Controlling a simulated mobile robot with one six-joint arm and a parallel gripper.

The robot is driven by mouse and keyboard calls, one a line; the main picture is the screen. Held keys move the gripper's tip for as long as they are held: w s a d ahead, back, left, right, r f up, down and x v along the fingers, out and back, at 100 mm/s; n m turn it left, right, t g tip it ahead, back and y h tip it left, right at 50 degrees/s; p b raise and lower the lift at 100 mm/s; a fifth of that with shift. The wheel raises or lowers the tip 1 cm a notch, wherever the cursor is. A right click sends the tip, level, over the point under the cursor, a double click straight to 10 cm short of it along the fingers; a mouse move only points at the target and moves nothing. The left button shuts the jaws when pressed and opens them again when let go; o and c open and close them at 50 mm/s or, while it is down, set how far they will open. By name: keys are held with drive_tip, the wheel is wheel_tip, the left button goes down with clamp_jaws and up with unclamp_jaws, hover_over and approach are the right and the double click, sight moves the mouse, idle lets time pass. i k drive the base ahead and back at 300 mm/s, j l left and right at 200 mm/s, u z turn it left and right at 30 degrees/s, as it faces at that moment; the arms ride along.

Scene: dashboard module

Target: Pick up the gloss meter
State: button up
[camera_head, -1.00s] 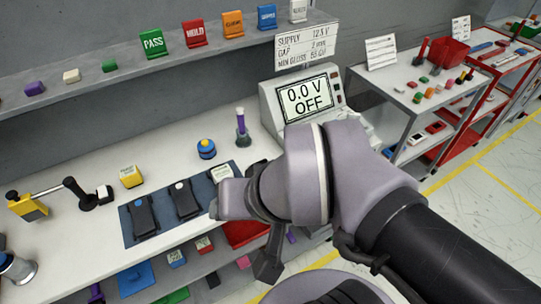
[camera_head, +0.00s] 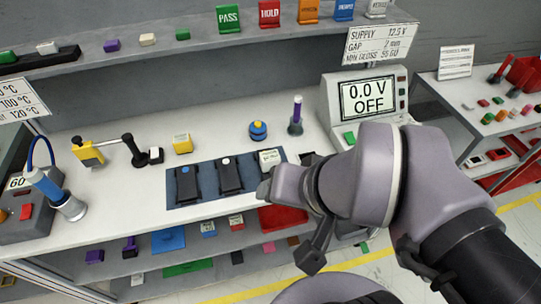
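A small pale box with a label on its top (camera_head: 270,157) stands at the right end of the blue mat (camera_head: 206,199) on the bench. The labels are too small to read, so I cannot tell for sure which is the gloss meter. My arm's wrist reaches in from the right, in front of the mat's right end. A dark part of my gripper (camera_head: 312,258) hangs below the wrist, in front of the bench edge. Its fingers are not clear. I see nothing held.
Two dark devices (camera_head: 187,184) (camera_head: 230,174) lie on the mat. A blue torch-like tool (camera_head: 52,190) stands left.

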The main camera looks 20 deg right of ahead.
sight(268, 160)
drive_tip(key=i+j+z, duration=0.1)
drive_tip(key=j+z, duration=0.25)
drive_tip(key=j, duration=0.4)
drive_tip(key=j+z, duration=0.3)
drive_tip(key=j, duration=0.5)
